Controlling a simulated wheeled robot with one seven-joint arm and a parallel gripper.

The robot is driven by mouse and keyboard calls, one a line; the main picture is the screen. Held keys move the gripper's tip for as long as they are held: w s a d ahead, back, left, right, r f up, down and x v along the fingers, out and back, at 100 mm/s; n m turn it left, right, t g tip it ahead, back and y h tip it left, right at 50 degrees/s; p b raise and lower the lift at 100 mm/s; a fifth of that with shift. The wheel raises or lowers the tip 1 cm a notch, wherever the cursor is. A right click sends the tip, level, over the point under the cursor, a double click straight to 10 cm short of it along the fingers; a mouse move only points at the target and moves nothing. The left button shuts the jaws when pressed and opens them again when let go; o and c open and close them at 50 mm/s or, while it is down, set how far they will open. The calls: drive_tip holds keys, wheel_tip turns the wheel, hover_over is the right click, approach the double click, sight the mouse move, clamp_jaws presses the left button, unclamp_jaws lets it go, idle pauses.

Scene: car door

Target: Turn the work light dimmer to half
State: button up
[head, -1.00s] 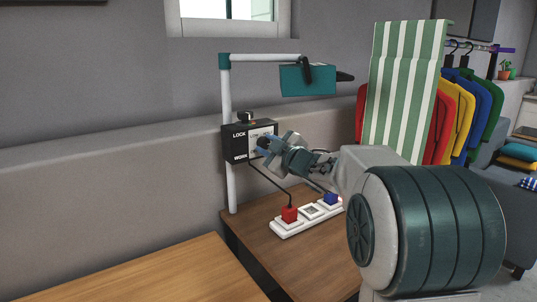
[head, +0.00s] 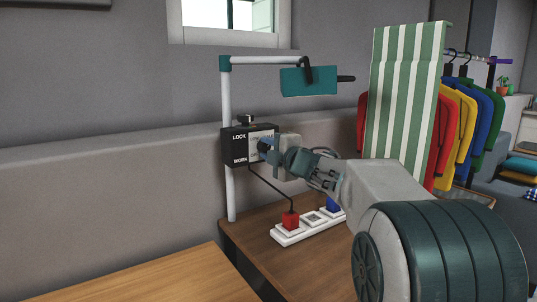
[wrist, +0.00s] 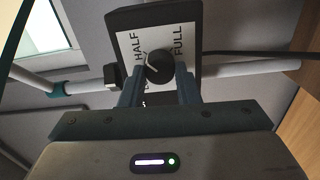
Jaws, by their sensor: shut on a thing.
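The work light's dimmer is a dark control box (head: 236,147) on a pale post, with "LOCK" and "WORK" lettering. In the wrist view, its white face plate (wrist: 130,38) reads "HALF" and "FULL"; another label is partly hidden. The round black dimmer knob (wrist: 159,67) has a white pointer line, which points left in the picture, near the lower end of "HALF". My gripper (wrist: 160,80) is shut on the knob, one finger on each side. In the head view, my gripper (head: 270,149) hides the knob. The teal lamp head (head: 308,81) hangs above.
A white power strip (head: 290,235) with a red plug (head: 290,218) lies on the brown table (head: 262,253) below. A cable runs down from the box. A striped board (head: 400,90) stands right of the lamp.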

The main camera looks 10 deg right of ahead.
drive_tip(key=shift+n, duration=0.3)
drive_tip(key=o, duration=1)
drive_tip(key=p+v, duration=0.1)
drive_tip(key=v, duration=1.2)
drive_tip(key=shift+s, duration=0.4)
